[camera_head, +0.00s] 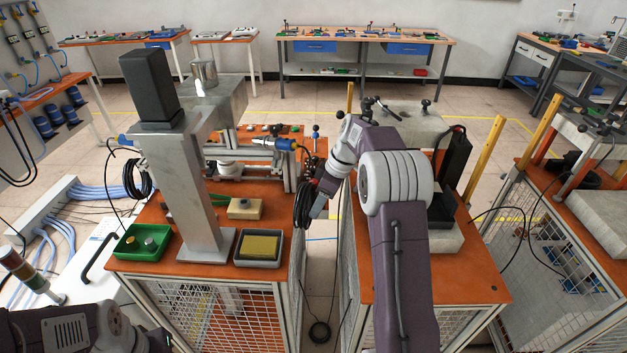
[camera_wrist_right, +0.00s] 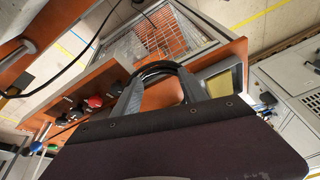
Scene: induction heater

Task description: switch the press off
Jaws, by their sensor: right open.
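The press (camera_head: 190,170) is a grey metal column with a black box on top, standing on the orange left bench. A row of small controls sits along that bench's right edge. In the right wrist view it shows a red knob (camera_wrist_right: 95,101) and black knobs (camera_wrist_right: 75,112). Which control belongs to the press I cannot tell. My right gripper (camera_head: 316,207) is low beside the bench's right side. In the wrist view its two grey fingers (camera_wrist_right: 160,80) are apart, right of the red knob and not touching it. A black cable loop shows by the fingertips. My left gripper is out of frame.
A green tray (camera_head: 140,242) and a grey tray with a yellow block (camera_head: 262,247) lie at the bench's front. A coil of black cable (camera_head: 303,208) hangs at its right side. A narrow floor gap separates it from the right bench (camera_head: 480,280).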

